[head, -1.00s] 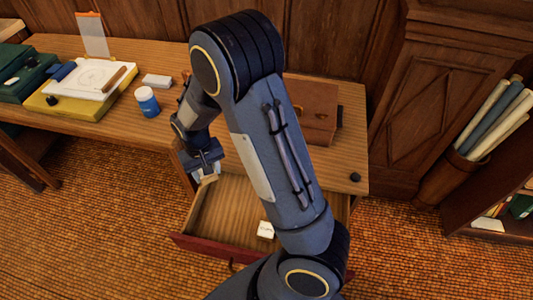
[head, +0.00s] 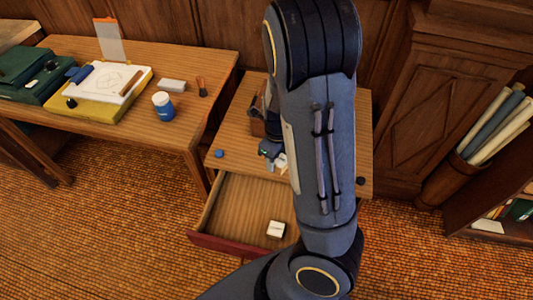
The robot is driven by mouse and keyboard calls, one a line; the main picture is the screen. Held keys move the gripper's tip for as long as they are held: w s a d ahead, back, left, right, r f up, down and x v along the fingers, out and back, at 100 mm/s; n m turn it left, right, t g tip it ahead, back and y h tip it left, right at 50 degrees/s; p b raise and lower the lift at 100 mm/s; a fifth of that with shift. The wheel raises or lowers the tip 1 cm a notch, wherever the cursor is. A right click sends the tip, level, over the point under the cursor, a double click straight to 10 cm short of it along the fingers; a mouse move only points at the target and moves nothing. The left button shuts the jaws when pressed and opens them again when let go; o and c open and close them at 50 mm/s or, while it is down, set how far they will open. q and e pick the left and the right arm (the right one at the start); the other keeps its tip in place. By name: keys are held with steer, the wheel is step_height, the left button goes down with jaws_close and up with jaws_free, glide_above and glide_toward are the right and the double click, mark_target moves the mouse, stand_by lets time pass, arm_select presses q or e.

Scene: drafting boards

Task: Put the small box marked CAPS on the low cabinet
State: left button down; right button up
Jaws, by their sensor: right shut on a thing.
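The low cabinet (head: 229,131) stands right of the desk, with its drawer (head: 232,206) pulled open. My right gripper (head: 276,157) is over the cabinet top, partly hidden by my own arm. It is shut on a small pale box (head: 282,163), of which only part shows; its marking cannot be read. I cannot tell whether this box touches the top. Another small white box (head: 276,229) lies in the drawer, its marking too small to read. My left gripper is not in view.
A blue knob-like thing (head: 219,154) and a dark round one (head: 361,181) sit near the cabinet top's front edge. A brown case (head: 258,122) is behind the gripper.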

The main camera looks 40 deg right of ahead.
steer(key=w+d+f, duration=0.1)
steer(key=w+f, duration=0.1)
steer(key=w, duration=0.1)
steer(key=w+d+f, duration=0.2)
steer(key=w+f, duration=0.1)
steer(key=w, duration=0.1)
steer(key=w+d+f, duration=0.1)
steer(key=w+f, duration=0.2)
steer(key=shift+w+d, duration=0.2)
steer(key=shift+w+d+f, duration=0.15)
steer(key=shift+w+f, duration=0.2)
steer(key=shift+f, duration=0.15)
steer(key=shift+w+f+p, duration=0.15)
steer(key=shift+f+p, duration=0.2)
steer(key=shift+f, duration=1.35)
steer(key=shift+f, duration=0.1)
steer(key=shift+f, duration=0.15)
steer(key=o, duration=1)
